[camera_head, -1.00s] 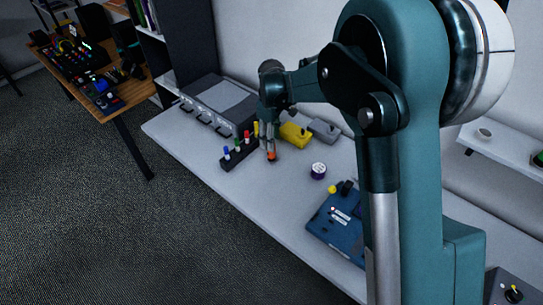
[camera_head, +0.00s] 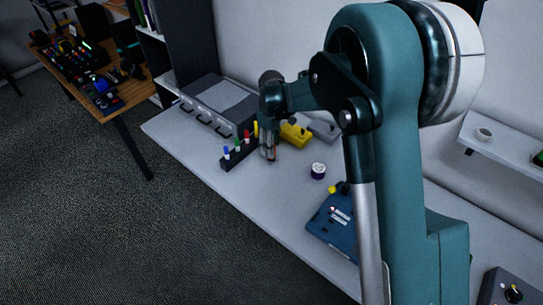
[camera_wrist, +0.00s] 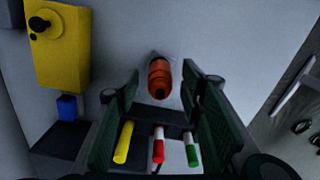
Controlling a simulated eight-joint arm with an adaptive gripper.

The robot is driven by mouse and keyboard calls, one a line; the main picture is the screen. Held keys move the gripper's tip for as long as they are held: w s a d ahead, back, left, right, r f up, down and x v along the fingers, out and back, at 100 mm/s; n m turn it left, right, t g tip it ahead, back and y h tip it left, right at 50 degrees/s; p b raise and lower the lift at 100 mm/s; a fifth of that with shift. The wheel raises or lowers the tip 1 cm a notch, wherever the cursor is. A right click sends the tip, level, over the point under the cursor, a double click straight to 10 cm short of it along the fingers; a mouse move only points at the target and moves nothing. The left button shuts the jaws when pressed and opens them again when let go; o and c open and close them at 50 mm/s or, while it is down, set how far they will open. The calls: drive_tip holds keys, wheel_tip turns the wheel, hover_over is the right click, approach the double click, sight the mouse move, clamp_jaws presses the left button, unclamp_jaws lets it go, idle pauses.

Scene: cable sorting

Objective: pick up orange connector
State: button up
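The orange connector (camera_wrist: 159,80) shows in the wrist view, between and just beyond my fingertips. It has a ribbed orange body with a dark round end. My gripper (camera_wrist: 162,76) is open, with a gap on each side of the connector, and holds nothing. In the head view my gripper (camera_head: 268,154) points down at the white table, right beside the dark rack. There the fingers mostly hide the connector. I cannot tell how far the fingertips are above the table.
A dark rack (camera_head: 228,164) with coloured pegs stands left of my gripper; yellow, red and green pegs (camera_wrist: 159,146) show close by in the wrist view. A yellow box (camera_head: 295,134) and grey box lie behind.

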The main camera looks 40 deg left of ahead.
drive_tip(key=shift+f, duration=1.9)
drive_tip(key=c, duration=1)
drive_tip(key=shift+r, duration=0.15)
drive_tip(key=shift+c, duration=0.2)
drive_tip(key=shift+r, duration=4.9)
